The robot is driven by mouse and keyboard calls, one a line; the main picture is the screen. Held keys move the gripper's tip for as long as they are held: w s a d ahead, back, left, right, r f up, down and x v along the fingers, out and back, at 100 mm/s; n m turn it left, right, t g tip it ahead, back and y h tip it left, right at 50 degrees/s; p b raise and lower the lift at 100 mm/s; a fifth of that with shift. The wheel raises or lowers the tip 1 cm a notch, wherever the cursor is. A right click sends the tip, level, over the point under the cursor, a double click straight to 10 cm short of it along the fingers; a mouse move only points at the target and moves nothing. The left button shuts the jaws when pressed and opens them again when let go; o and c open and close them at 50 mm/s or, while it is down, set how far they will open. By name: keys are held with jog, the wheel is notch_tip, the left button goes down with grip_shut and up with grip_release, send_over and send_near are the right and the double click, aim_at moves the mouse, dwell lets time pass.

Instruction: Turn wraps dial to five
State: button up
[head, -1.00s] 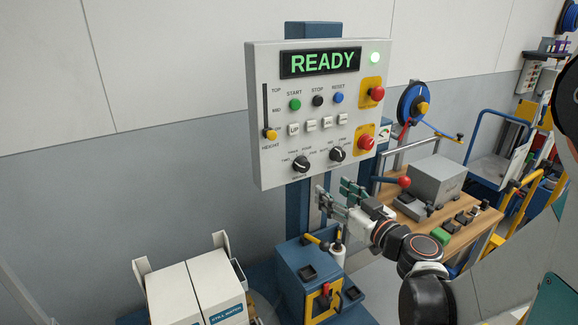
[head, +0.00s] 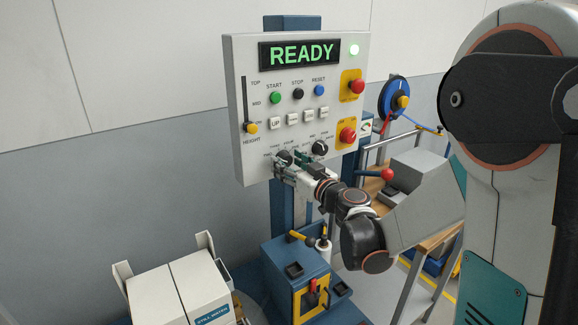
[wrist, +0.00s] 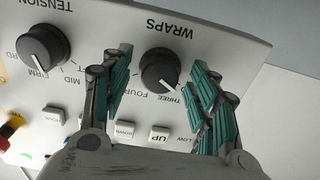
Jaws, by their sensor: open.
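The wraps dial (wrist: 159,68) is a round black knob on the panel, under the word WRAPS in the upside-down wrist view. Its white pointer mark appears to point toward THREE; FOUR is readable beside it. In the head view the wraps dial (head: 284,157) is the lower left knob, partly covered by my gripper (head: 289,168). In the wrist view the gripper's teal-padded fingers (wrist: 164,82) are open, one on each side of the dial, with visible gaps to the knob. The FIVE label is hidden or unreadable.
The tension dial (wrist: 43,45) sits close beside, outside the left-hand finger in the wrist view. Push buttons such as UP (wrist: 160,133) lie nearby. Red stop buttons (head: 348,135) are at the panel's right. White boxes (head: 190,288) and a blue machine (head: 290,270) stand below.

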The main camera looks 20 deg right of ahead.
jog(key=shift+w, duration=0.1)
jog(key=shift+c, duration=0.4)
jog(key=c, duration=1)
